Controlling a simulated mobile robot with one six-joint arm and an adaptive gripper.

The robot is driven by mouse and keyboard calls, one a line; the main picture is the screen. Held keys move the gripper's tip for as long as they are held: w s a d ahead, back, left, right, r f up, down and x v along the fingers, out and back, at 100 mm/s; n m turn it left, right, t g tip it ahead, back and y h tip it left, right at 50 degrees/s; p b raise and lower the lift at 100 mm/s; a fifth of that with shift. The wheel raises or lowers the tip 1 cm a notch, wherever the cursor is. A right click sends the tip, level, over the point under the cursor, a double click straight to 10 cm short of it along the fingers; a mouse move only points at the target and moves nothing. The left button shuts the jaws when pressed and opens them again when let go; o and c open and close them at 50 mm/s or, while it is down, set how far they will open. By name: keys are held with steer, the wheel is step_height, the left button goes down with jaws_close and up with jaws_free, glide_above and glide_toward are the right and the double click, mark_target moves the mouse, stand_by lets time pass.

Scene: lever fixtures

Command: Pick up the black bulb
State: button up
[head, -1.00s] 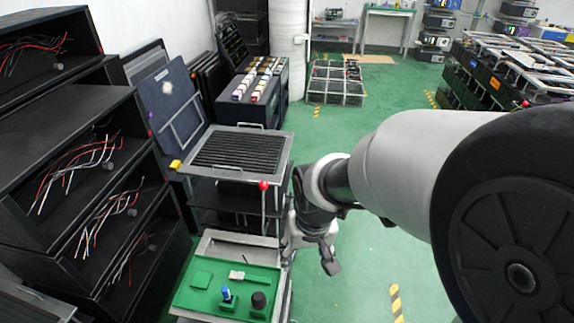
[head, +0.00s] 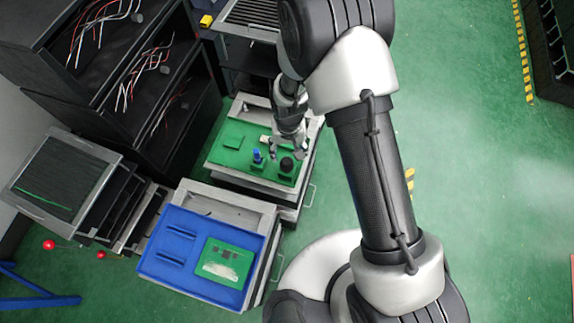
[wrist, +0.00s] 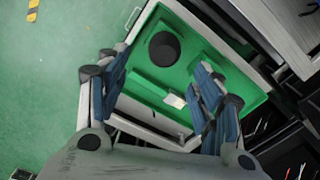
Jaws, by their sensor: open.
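The black bulb (head: 286,164) stands in a green holder on the green tray (head: 222,156). In the wrist view the black bulb (wrist: 164,48) is seen from above as a dark round shape beyond and between my fingertips. My gripper (head: 287,149) is over the tray close to the bulb in the head view. In the wrist view my gripper (wrist: 160,65) is open, its fingers wide apart, with nothing between them. I cannot tell the exact height gap to the bulb.
A blue bulb (head: 257,156) stands left of the black one. A small white piece (wrist: 175,101) lies on the tray. A blue tray (head: 160,265) with a green board (head: 225,262) is nearer the front. Dark shelves with wires (head: 120,60) stand at left. Green floor is open at right.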

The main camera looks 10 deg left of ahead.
mark_target(287, 160)
step_height(287, 160, down, 4)
steer(key=shift+r+b, duration=0.25)
steer(key=shift+b, duration=0.05)
steer(key=f, duration=0.1)
steer(key=f+b, duration=0.1)
steer(key=f, duration=0.2)
steer(key=shift+s+a+f+b, duration=0.15)
steer(key=shift+s+a+b, duration=0.1)
steer(key=shift+b, duration=0.1)
steer(key=shift+w+f, duration=0.1)
steer(key=shift+f, duration=0.3)
steer(key=shift+c, duration=0.2)
steer(key=c, duration=1)
steer(key=shift+r, duration=0.15)
